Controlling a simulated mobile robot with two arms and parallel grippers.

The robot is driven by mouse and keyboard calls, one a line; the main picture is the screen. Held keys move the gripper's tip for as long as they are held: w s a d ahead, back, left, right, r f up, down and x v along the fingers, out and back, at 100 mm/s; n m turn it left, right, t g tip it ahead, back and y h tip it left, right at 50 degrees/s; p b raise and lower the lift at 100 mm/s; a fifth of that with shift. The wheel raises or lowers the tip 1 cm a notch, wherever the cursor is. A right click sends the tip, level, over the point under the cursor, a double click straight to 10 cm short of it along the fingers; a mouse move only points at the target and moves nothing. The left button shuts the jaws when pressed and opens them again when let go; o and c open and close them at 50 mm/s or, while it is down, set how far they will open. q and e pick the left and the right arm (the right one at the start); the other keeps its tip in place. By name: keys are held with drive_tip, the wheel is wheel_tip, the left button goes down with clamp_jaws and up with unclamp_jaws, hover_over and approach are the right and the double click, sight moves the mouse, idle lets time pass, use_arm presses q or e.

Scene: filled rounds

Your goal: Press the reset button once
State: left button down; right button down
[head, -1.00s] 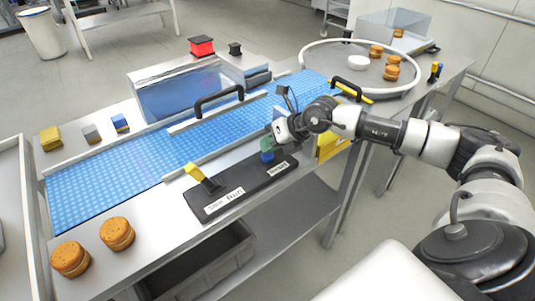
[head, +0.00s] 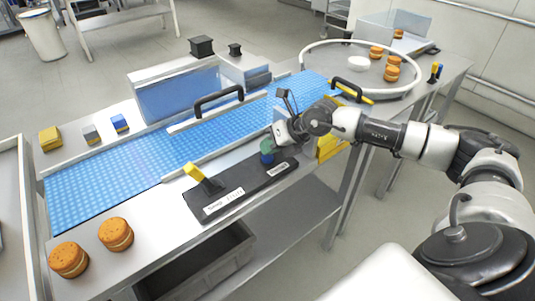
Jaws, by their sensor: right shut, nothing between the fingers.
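A black control panel (head: 235,187) lies along the front edge of the conveyor bench. It carries a yellow-handled lever (head: 196,173) and a blue button (head: 267,160) near its right end, with a white label (head: 278,169) beside the button that is too small to read surely. My right gripper (head: 267,147) is shut and empty, its fingertips right over the button and hiding its top. I cannot tell whether they touch it. My left gripper is not in view.
A dark box-shaped lamp (head: 201,46) stands behind the blue conveyor (head: 110,182). Black handles (head: 219,97) rise above the belt. Two filled rounds (head: 116,235) lie at the front left, more on the round table (head: 330,62). A grey crate (head: 205,262) sits below.

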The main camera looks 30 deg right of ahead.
drive_tip(key=shift+r+p, duration=0.55)
drive_tip(key=shift+r, duration=0.35)
drive_tip(key=shift+r, duration=0.1)
drive_tip(key=shift+r+p, duration=1.7)
drive_tip(key=shift+r, duration=0.75)
